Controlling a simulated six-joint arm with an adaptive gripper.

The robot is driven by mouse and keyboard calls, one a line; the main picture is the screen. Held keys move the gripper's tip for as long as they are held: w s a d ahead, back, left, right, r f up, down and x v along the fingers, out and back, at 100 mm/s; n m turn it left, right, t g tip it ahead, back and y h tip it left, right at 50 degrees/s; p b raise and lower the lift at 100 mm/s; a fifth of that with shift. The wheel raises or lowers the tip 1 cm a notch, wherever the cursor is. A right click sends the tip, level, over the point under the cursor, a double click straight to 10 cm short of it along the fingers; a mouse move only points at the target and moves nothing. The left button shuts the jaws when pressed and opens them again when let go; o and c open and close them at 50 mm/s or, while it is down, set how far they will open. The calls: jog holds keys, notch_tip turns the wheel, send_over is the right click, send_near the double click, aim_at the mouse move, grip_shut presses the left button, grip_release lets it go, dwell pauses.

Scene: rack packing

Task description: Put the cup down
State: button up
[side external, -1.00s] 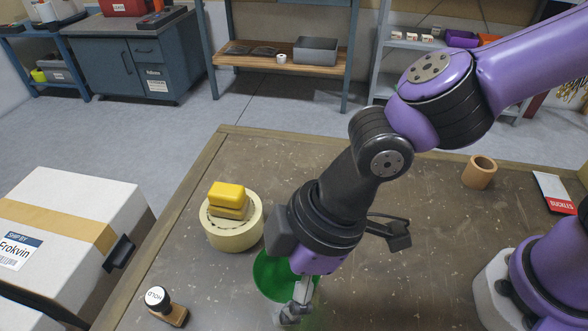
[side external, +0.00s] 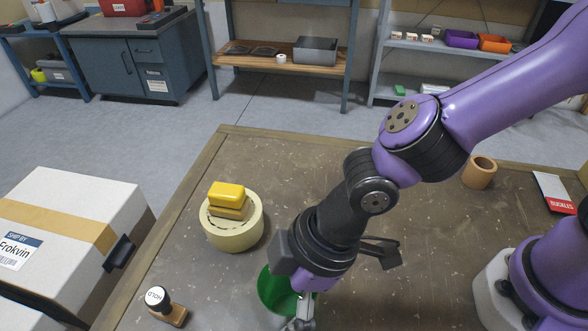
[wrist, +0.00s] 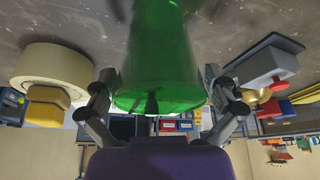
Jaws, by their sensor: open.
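The green cup (side external: 270,288) is at the near edge of the side view, on or just above the table, partly hidden behind my gripper (side external: 303,312). The wrist view is upside down, with the table at the top. There the cup (wrist: 160,50) is in the centre with its wide rim towards me and its far end cut off by the frame. My gripper (wrist: 160,92) is open, with one finger on each side of the cup, close to its wall. Whether the fingers touch it, and where its base meets the table, cannot be seen.
A cream tape roll (side external: 233,236) with yellow blocks (side external: 227,193) on top stands left of the cup. A HOLD stamp (side external: 168,308) is at the front left. A brown ring (side external: 479,172) and a BUCKLES card (side external: 555,192) lie far right. The table's middle (side external: 290,185) is clear.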

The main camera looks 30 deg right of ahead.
jog(key=v, duration=1.2)
jog(key=w+d+r+m+t+h, duration=0.2)
jog(key=d+m, duration=1.1)
jog(key=d, duration=1.1)
jog(key=shift+w+d+r+t+h, duration=0.15)
jog(key=shift+t+h, duration=0.75)
jog(key=shift+h, duration=0.2)
